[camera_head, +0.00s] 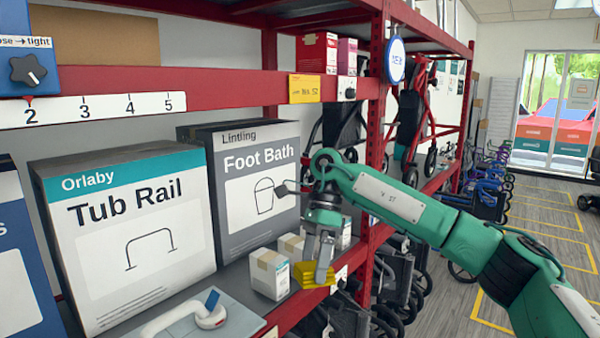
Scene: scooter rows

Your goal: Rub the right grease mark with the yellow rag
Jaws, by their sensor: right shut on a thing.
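My right gripper (322,268) is shut on a yellow rag (309,276), with the arm reaching in from the right. The folded rag is low, by the front edge of the lower red shelf (290,314), beside a small white carton. I cannot tell whether it touches the shelf. I cannot make out a grease mark; any near the rag may be hidden by it or the gripper. My left gripper is not in view.
Small cartons (269,275) stand just left of my right gripper. Behind are a large Tub Rail box (128,225) and a Foot Bath box (248,190). A white handle on a grey plate (235,322) lies front left. A red upright (377,130) stands close by my arm.

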